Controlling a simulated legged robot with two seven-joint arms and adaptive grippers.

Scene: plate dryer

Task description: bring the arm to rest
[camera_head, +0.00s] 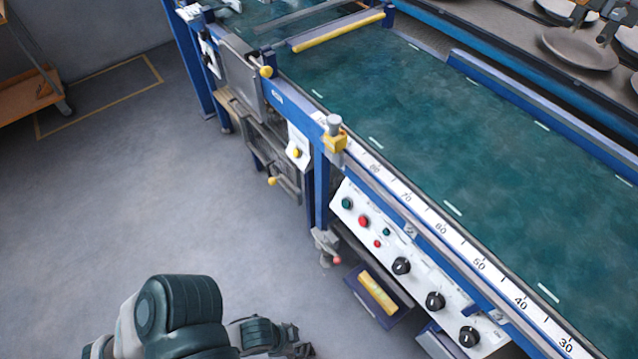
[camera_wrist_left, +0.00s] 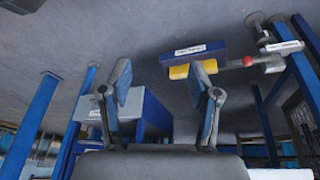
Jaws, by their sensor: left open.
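My left arm comes in at the bottom of the head view, and its gripper (camera_head: 292,346) is low over the grey floor, left of the plate dryer. In the left wrist view the two fingers of the left gripper (camera_wrist_left: 163,100) are spread apart with nothing between them. The plate dryer has a green conveyor belt (camera_head: 430,120) and a white control panel (camera_head: 390,245) with knobs and buttons. The left gripper is apart from the panel and the frame. My right gripper is not in view.
A blue pedal box with a yellow bar (camera_head: 378,292) stands on the floor under the panel; it also shows in the left wrist view (camera_wrist_left: 193,58). Pale plates (camera_head: 580,48) lie on a conveyor at the upper right. An orange cart (camera_head: 30,95) stands upper left. The floor (camera_head: 130,200) between is clear.

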